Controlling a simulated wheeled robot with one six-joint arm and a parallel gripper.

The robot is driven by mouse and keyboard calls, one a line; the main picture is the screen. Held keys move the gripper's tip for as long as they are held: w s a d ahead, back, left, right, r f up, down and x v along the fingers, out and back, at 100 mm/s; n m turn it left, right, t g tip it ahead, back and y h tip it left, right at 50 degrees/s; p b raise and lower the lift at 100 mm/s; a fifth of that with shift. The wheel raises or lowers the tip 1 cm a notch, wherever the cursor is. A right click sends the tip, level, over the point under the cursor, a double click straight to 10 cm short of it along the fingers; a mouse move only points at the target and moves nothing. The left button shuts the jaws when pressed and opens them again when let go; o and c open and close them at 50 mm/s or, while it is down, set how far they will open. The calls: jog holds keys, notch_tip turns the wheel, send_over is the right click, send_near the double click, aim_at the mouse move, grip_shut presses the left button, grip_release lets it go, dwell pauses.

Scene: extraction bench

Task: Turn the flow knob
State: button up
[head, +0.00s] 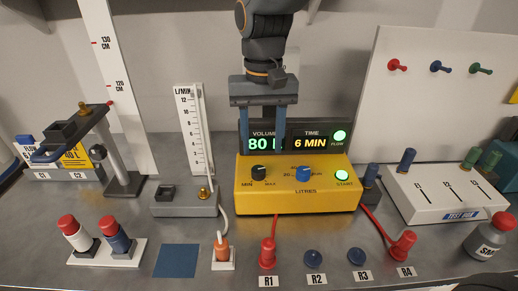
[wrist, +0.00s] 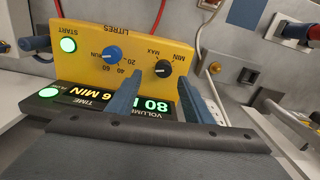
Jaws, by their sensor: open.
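The flow knob appears to be the small black knob (head: 258,172) marked MIN and MAX, on the left of the yellow control box (head: 320,201). It also shows in the wrist view (wrist: 162,68), upside down, with a small pale mark on it. My gripper (head: 262,143) points down with its blue fingers apart and empty, in front of the display and above the black knob. In the wrist view, the gripper (wrist: 162,80) has its fingers on either side of the knob in the picture; I cannot see any contact.
A blue knob (head: 303,174) marked LITRES sits close right of the black knob, with a lit green START button (head: 342,175) beyond. The display (head: 310,143) stands behind. A scale stand (head: 190,130) rises at the left. Red tubing (head: 376,220) runs across the right.

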aim_at(259, 169)
jog(key=shift+w+a+r, duration=0.15)
jog(key=shift+a, duration=0.3)
jog(key=shift+f, duration=0.3)
jog(key=shift+f+p, duration=0.8)
jog(key=shift+f, duration=2.65)
jog(key=c, duration=1.1)
